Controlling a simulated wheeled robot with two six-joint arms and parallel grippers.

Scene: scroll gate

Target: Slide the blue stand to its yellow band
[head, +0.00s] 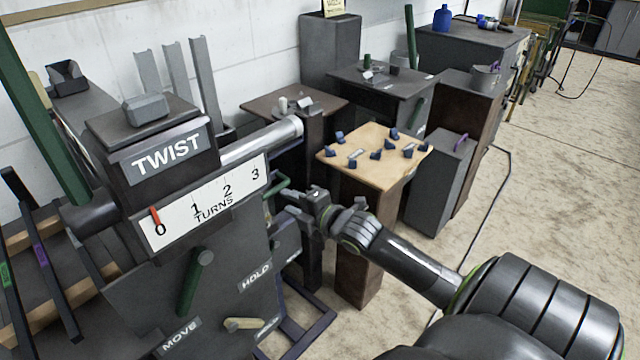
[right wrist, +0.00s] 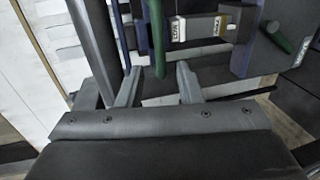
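My right gripper (head: 290,200) reaches in from the right to the right side of the dark gate machine (head: 228,278). In the right wrist view the gripper (right wrist: 158,84) is open. A green handle (right wrist: 157,38) lies in line with the gap between its fingers; I cannot tell whether they touch. This handle also shows in the head view (head: 277,187). A dark blue frame (head: 310,335), perhaps the blue stand, stands low by the machine, partly hidden. Blue bars show in the wrist view (right wrist: 244,45). I make out no yellow band. My left gripper is not in view.
The machine carries a TWIST block (head: 165,157) and a TURNS scale (head: 205,205), its red pointer at 0. A green lever (head: 195,282) sits near the MOVE label. A wooden-topped table (head: 350,145) with small blue pieces stands behind my arm.

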